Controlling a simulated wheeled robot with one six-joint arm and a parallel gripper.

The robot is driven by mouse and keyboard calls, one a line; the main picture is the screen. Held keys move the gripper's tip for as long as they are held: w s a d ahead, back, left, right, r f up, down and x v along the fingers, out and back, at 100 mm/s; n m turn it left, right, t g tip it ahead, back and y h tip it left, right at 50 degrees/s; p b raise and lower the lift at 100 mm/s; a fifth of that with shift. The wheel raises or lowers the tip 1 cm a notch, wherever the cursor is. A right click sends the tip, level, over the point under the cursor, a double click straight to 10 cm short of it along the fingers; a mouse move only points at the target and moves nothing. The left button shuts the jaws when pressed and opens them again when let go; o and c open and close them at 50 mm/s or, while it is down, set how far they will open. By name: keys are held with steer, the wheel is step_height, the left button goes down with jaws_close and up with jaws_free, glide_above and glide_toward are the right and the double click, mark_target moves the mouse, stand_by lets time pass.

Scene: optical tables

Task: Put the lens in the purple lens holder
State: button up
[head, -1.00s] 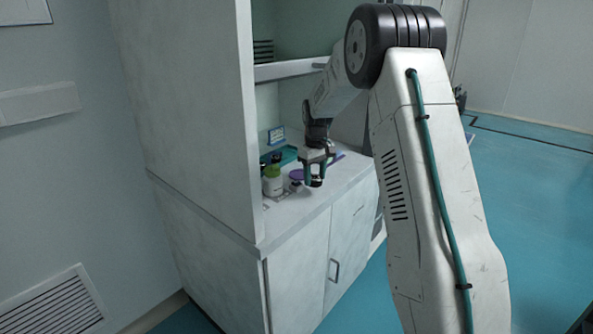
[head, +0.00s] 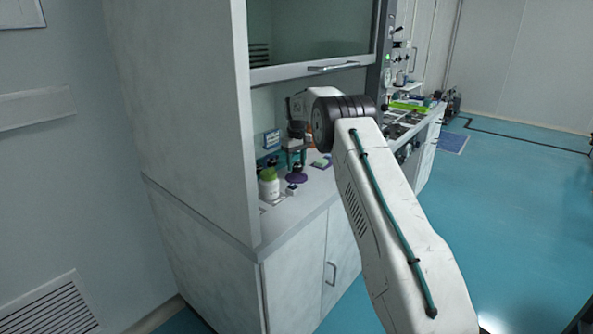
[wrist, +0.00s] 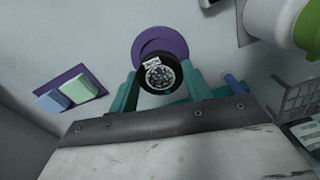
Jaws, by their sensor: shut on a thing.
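The lens, a dark round piece with a black rim (wrist: 160,74), sits between the teal fingertips of my gripper (wrist: 162,88) in the wrist view. My gripper is shut on it. The purple lens holder (wrist: 150,47) shows as a round purple disc behind the lens, which covers its lower part in the picture. In the head view my gripper (head: 295,158) is above the purple holder (head: 296,178) on the bench. I cannot tell whether the lens touches the holder.
A white bottle with a green cap (head: 268,184) stands close left of the holder; it is at top right in the wrist view (wrist: 278,18). A purple mat (wrist: 72,90) carries blue and green blocks. A wire rack (wrist: 298,100) is at right. The cabinet wall (head: 190,130) stands left.

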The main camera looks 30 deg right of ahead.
mark_target(297, 165)
steer(key=shift+f, duration=1.55)
steer(key=shift+f, duration=0.15)
steer(key=o, duration=1)
steer(key=shift+r, duration=3.9)
